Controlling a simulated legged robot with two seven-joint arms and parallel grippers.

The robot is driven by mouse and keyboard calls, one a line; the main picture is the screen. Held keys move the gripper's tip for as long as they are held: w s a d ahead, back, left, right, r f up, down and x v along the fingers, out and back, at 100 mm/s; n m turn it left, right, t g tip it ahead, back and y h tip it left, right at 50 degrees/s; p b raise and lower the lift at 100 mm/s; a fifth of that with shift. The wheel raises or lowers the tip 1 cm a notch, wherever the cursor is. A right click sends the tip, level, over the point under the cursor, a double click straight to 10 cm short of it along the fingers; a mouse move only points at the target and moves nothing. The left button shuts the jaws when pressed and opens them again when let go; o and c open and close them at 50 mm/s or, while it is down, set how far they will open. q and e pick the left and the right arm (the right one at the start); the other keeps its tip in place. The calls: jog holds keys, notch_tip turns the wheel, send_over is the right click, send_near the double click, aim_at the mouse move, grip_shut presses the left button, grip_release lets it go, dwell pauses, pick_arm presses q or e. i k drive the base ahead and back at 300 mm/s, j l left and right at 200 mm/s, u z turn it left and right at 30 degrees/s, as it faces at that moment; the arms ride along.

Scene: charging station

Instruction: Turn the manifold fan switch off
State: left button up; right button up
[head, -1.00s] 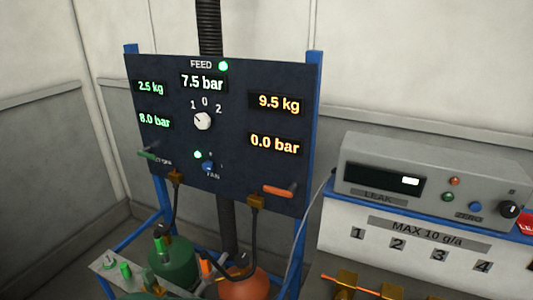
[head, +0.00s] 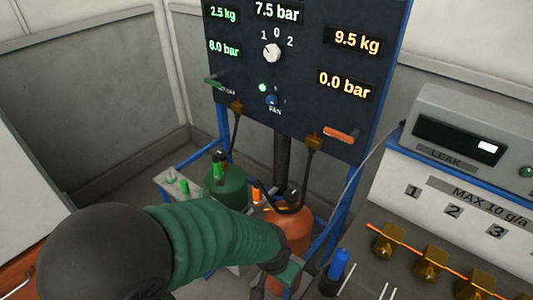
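The blue fan switch (head: 272,100) sits low on the dark manifold panel (head: 310,62) in the head view, above the label FAN. A green lamp (head: 262,87) beside it is lit. A white selector knob (head: 272,53) marked 1, 0, 2 is above it. An arm with a green sleeve comes in from the lower left, below the panel. Its gripper (head: 277,277) is at the bottom, in front of the orange cylinder and well below the switch, apart from it. Its fingers are too small and partly hidden to read. My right gripper is not in view.
Green (head: 226,187) and orange (head: 290,232) cylinders stand below the panel, with black hoses rising to it. An orange lever (head: 340,134) and a green lever (head: 212,82) stick out from the panel. The LEAK instrument (head: 470,140) and brass fittings (head: 388,241) are at right.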

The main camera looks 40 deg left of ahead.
aim_at(271, 100)
jog(key=k+j+u, duration=0.15)
jog(key=k+u, duration=0.3)
jog(key=k, duration=0.2)
jog(key=i+j+u, duration=0.6)
jog(key=u, duration=0.2)
jog(key=i+j+u, duration=0.2)
jog(key=i+u, duration=0.2)
